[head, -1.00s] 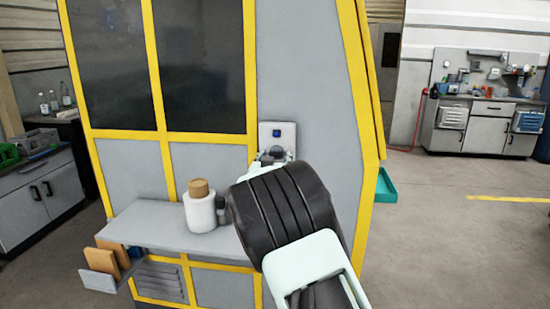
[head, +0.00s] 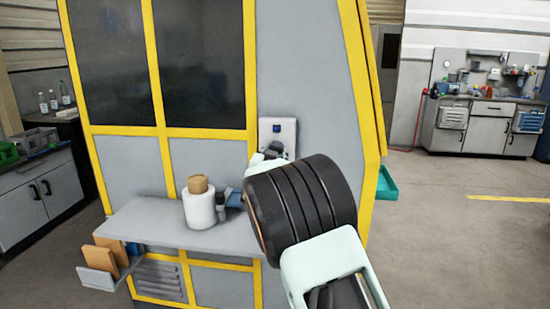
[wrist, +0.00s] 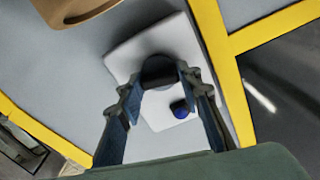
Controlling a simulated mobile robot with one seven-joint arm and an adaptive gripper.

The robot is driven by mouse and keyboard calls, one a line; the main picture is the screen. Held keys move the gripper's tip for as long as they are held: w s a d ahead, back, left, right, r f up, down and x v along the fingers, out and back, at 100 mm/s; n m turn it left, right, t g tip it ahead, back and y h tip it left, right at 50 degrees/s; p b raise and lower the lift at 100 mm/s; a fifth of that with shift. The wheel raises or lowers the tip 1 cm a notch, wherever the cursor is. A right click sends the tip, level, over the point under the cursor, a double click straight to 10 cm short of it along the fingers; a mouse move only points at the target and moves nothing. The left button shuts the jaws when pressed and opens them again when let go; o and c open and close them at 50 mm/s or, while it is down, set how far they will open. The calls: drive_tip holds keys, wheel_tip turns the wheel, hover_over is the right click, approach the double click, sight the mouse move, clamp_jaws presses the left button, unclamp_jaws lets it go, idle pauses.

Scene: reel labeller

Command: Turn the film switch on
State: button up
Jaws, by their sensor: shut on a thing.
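The film switch shows in the wrist view as a round black knob (wrist: 158,71) on a pale plate (wrist: 124,48), beside a blue button (wrist: 180,108). In the head view the plate (head: 291,128) is on the grey machine wall, right of a yellow post; the knob is hidden there. My gripper (wrist: 160,84) has one finger on each side of the knob and is shut on it. In the head view my gripper (head: 275,150) is a small dark shape at the lower part of the plate, partly hidden by my arm. The knob's exact turn cannot be told.
A shelf (head: 150,226) juts out left of my arm. A white roll with a tan top (head: 200,208) and a blue and dark item (head: 234,198) stand on it. A teal tray (head: 386,186) sticks out right of the machine. The floor at right is open.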

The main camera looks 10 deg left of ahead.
drive_tip(key=shift+m+b, duration=5.5)
drive_tip(key=shift+m, duration=2.1)
drive_tip(key=o, duration=1.2)
drive_tip(key=shift+c, duration=0.2)
drive_tip(key=s, duration=1.2)
drive_tip(key=shift+a, duration=0.2)
